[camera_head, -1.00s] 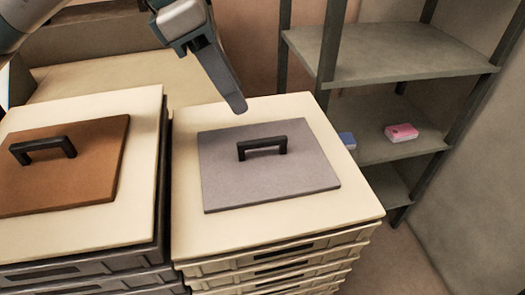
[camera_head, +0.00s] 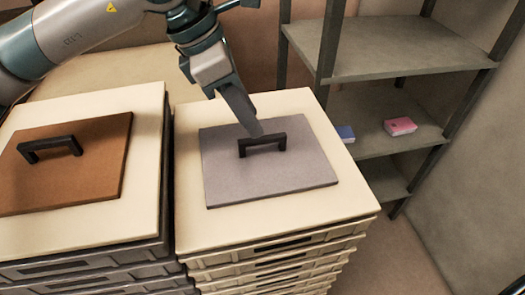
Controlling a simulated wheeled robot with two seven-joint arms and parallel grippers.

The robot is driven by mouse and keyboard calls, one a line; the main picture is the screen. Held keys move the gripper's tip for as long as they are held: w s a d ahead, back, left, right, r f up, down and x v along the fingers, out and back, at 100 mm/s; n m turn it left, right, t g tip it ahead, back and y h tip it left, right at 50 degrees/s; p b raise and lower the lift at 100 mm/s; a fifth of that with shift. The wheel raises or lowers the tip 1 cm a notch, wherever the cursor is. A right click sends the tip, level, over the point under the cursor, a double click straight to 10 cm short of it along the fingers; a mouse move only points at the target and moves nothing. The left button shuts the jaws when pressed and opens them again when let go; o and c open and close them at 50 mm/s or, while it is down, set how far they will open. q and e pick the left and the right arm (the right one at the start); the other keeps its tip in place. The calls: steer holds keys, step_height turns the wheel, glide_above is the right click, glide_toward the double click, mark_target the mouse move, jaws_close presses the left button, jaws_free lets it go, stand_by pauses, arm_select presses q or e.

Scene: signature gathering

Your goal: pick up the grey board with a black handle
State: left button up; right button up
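The grey board (camera_head: 265,180) lies flat on a cream top on the right-hand stack of crates. Its black handle (camera_head: 264,144) stands up near the middle of the board. My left gripper (camera_head: 252,130) comes down from the upper left, and its tip shows just above and behind the handle's left part. Only one finger outline shows clearly, so I cannot tell how far the fingers are apart or whether they touch the handle. The board still lies flat on the top. My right gripper is not in view.
A brown board (camera_head: 75,170) with a black handle lies on the cream top (camera_head: 140,215) of the left stack. A grey shelf unit (camera_head: 390,52) stands at the back right, holding a pink box (camera_head: 400,126) and a blue box (camera_head: 346,133). Floor shows free at lower right.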

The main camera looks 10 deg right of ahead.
mark_target(262, 138)
arm_select(q)
steer(key=shift+s+d+f+p, duration=0.1)
steer(key=shift+d+f+p, duration=0.15)
steer(key=shift+f+p, duration=0.3)
steer(key=p+x, duration=0.1)
steer(key=x, duration=0.1)
steer(key=shift+d+f+p, duration=0.15)
steer(key=shift+f+p, duration=0.2)
steer(key=shift+d+f, duration=0.15)
steer(key=shift+f, duration=0.35)
jaws_close()
